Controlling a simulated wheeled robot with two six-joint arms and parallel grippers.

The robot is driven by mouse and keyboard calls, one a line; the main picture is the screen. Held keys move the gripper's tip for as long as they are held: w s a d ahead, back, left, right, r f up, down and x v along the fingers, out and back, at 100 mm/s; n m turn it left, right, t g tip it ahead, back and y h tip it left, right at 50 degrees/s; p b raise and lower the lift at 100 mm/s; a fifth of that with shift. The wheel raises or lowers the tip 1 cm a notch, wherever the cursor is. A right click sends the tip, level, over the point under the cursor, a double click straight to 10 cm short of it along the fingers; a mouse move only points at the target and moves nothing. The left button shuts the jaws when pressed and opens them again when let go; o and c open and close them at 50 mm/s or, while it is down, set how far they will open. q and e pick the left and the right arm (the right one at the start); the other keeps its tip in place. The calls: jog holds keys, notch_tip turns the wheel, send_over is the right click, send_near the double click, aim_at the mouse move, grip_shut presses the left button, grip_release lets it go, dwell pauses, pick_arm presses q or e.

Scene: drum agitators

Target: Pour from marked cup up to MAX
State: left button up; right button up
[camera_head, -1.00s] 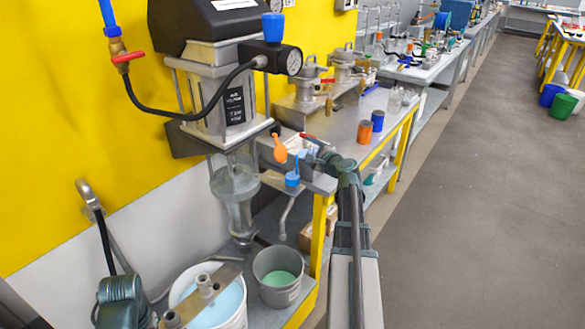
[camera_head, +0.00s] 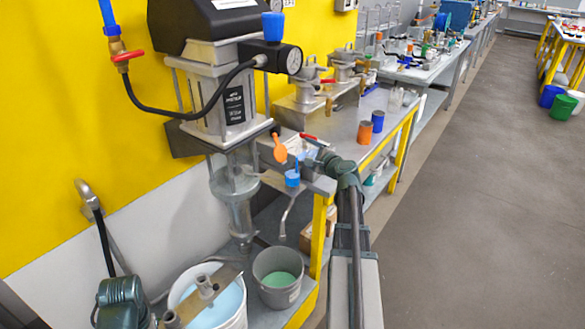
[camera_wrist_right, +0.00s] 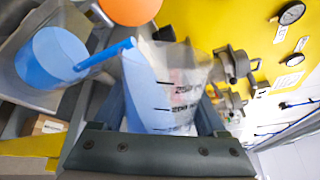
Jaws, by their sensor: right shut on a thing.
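My right gripper (camera_head: 318,163) is shut on a clear marked cup (camera_wrist_right: 185,85) by the bench corner. Its black marks and print show in the right wrist view; I cannot tell which mark is MAX. The cup is tilted, with blue liquid towards its lip. A thin blue stream (camera_wrist_right: 105,59) runs from the lip into a clear receiving vessel, where a blue liquid surface (camera_wrist_right: 50,58) shows. In the head view the blue liquid (camera_head: 292,179) shows just below my gripper.
An orange round-headed thing (camera_head: 280,149) is close beside the pour. The agitator machine (camera_head: 222,95) stands left on the yellow wall. A grey bucket (camera_head: 263,294) and a white drum (camera_head: 240,318) are below. Orange (camera_head: 365,132) and blue (camera_head: 378,121) containers stand farther back.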

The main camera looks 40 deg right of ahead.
jog(key=shift+f, duration=0.25)
dwell(0.3)
jog(key=shift+r+n, duration=0.15)
jog(key=shift+n, duration=0.15)
dwell(0.4)
